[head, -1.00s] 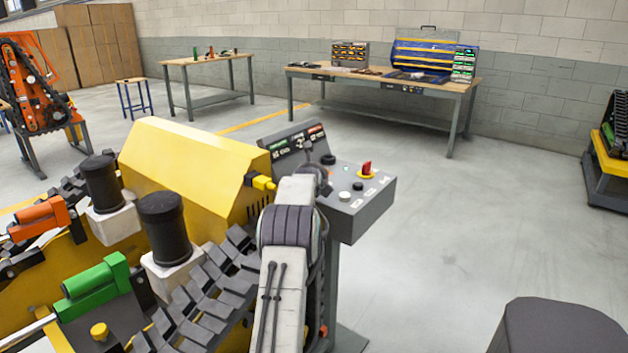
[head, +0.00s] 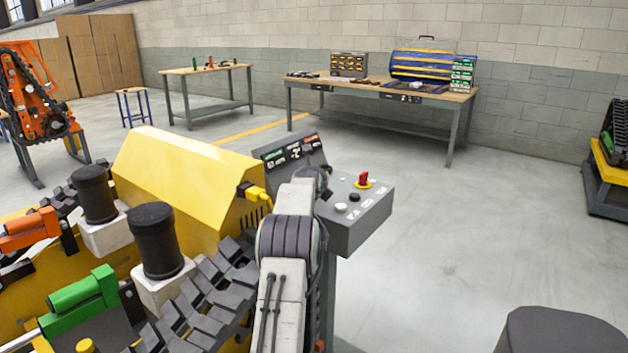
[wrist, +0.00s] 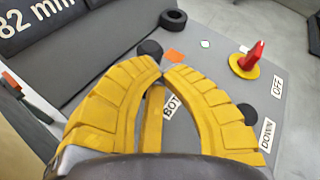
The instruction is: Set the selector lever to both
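The grey control panel (head: 370,222) stands right of the yellow machine. In the wrist view my gripper (wrist: 164,68) is over the panel, its yellow fingertips nearly together with a narrow gap. A black round knob (wrist: 150,48) shows just beyond the left fingertip; I cannot tell whether it tops the selector lever or is touched. A label reading "BOT" (wrist: 171,105) shows between the fingers, its end covered. A slim yellow bar (wrist: 153,118) also lies between them; I cannot tell what it is. In the head view my arm hides the gripper and that part of the panel.
A red switch on a yellow disc (head: 363,180) stands on the panel, near a black button (head: 354,197) and white button (head: 340,208). A black ring-shaped part (wrist: 173,18) is near the sloped display. A yellow connector (head: 258,194) is left of my arm.

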